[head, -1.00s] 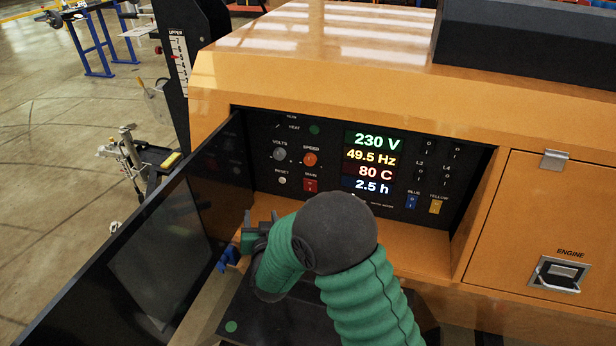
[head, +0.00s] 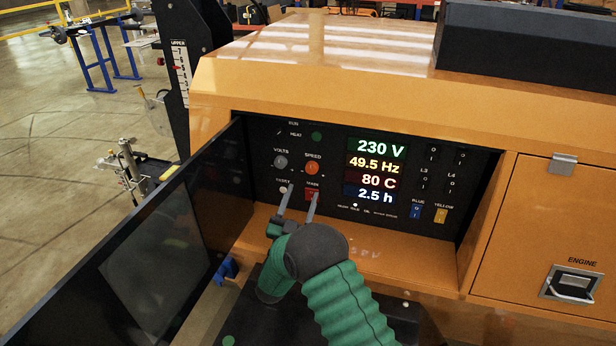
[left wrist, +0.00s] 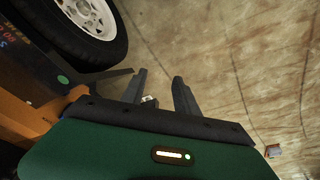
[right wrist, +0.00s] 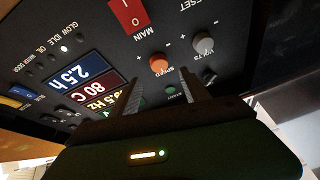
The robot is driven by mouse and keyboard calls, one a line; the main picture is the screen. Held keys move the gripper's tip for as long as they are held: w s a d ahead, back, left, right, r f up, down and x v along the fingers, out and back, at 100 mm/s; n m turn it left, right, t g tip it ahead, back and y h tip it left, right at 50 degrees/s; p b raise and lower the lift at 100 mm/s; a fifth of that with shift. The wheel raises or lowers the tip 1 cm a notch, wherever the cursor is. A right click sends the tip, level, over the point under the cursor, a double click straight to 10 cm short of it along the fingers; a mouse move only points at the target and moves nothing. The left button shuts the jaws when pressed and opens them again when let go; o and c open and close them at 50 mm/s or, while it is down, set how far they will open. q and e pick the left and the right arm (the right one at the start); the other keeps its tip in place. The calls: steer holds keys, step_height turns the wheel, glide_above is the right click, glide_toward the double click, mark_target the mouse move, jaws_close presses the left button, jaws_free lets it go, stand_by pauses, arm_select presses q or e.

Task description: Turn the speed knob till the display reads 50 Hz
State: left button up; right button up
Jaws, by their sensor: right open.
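The orange speed knob (head: 312,168) is on the black control panel, right of the grey volts knob (head: 281,162). The display (head: 376,162) reads 49.5 Hz on its second line. My right gripper (head: 298,194) is open and empty in front of the panel, its fingertips below the knob in the head view. In the right wrist view, the upside-down speed knob (right wrist: 160,64) shows beyond the gap between the open fingers (right wrist: 160,86), apart from them. My left gripper (left wrist: 159,80) is open and empty in the left wrist view, and out of the head view.
The red main switch (head: 312,194) is just below the speed knob, with the reset button beside it. An open black door (head: 160,240) bounds the panel's left side. The orange housing (head: 340,95) overhangs it. An engine handle (head: 570,284) is at right.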

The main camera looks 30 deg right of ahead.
mark_target(311, 171)
steer(key=x, duration=0.7)
steer(key=shift+d, duration=0.1)
steer(key=shift+c, duration=0.3)
